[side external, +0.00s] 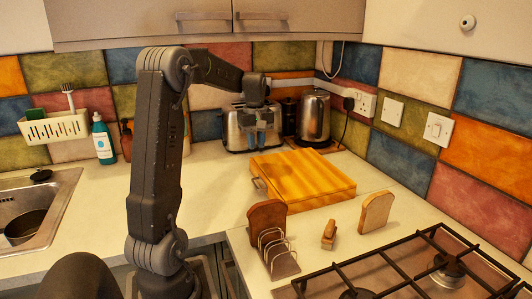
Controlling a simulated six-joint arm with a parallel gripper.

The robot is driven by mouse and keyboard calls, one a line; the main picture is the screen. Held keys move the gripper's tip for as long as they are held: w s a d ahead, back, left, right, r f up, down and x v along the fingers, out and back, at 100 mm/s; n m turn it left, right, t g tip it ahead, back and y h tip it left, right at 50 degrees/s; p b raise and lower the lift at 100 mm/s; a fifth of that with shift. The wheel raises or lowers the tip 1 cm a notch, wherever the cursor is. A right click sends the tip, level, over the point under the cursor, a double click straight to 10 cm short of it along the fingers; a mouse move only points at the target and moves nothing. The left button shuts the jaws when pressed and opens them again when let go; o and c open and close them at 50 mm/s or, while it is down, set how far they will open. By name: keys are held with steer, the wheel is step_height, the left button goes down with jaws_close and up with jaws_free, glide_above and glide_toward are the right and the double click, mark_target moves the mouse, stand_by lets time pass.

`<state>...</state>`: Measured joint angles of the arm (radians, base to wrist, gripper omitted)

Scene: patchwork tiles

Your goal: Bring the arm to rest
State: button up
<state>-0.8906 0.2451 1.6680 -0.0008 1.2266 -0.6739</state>
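My gripper (262,142) hangs at the end of my raised, bent arm, pointing down. In the picture it overlaps the front of the silver toaster (236,131) at the back of the counter. I cannot tell whether it touches the toaster or hangs in front of it. The fingers are small and dark here, so their opening is unclear. No held thing can be made out.
A wooden board (318,184) lies on the counter, with a kettle (314,118) behind. A wire rack (278,254) with brown toast (266,216), a bread slice (376,213) and a small wooden item (329,235) stand near the hob (420,272). A sink (40,205) is left.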

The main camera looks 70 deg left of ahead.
steer(key=d+r+m+t+y, duration=0.15)
steer(key=d+m, duration=0.25)
steer(key=d, duration=0.5)
steer(key=d+r+m+t, duration=0.1)
steer(key=d+r+m, duration=0.25)
steer(key=d, duration=0.55)
steer(key=s+d+f+m+t, duration=0.1)
steer(key=s+d+m, duration=0.3)
steer(key=d, duration=0.4)
steer(key=s+d+f+m+t+h, duration=0.1)
steer(key=s+d+f+m+t, duration=0.1)
steer(key=s+d+m, duration=0.3)
steer(key=d+m, duration=0.1)
steer(key=d, duration=0.2)
steer(key=shift+s, duration=0.3)
steer(key=shift+d+m+h, duration=0.1)
steer(key=shift+m+h, duration=0.15)
